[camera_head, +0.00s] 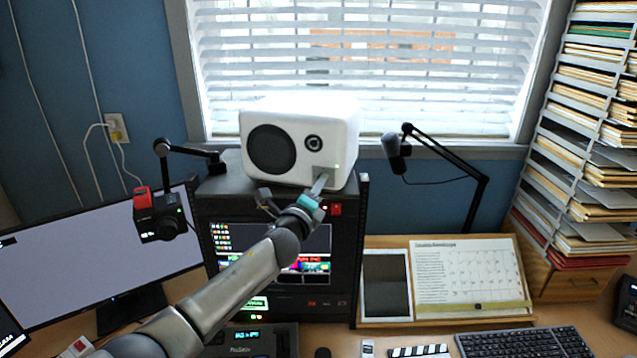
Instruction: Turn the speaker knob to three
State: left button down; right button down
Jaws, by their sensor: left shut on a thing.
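A white speaker (300,118) with a large dark round cone and a small round dark fitting sits on top of a black rack below the window. My left gripper (316,178) reaches up from the lower left to the lower right of the speaker's front face. Its fingers are shut at that spot, where the speaker knob appears to be. The knob is hidden by the fingers, so its setting cannot be read. A small green light shows beside the fingertips. My right gripper is not in view.
A black rack (357,240) with a lit screen stands under the speaker. A camera on an arm (160,215) and a monitor (95,255) are at left. A microphone on a boom (397,152) stands at right. A keyboard (522,343) and paper shelves (580,130) are further right.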

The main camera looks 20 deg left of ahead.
pick_arm(q)
jog(key=shift+m+p, duration=0.4)
jog(key=shift+m, duration=4.6)
jog(key=c, duration=0.7)
grip_release()
jog(key=shift+o, duration=0.2)
jog(key=shift+s, duration=0.15)
jog(key=s+b, duration=0.1)
jog(key=s, duration=1.4)
jog(key=shift+a, duration=0.45)
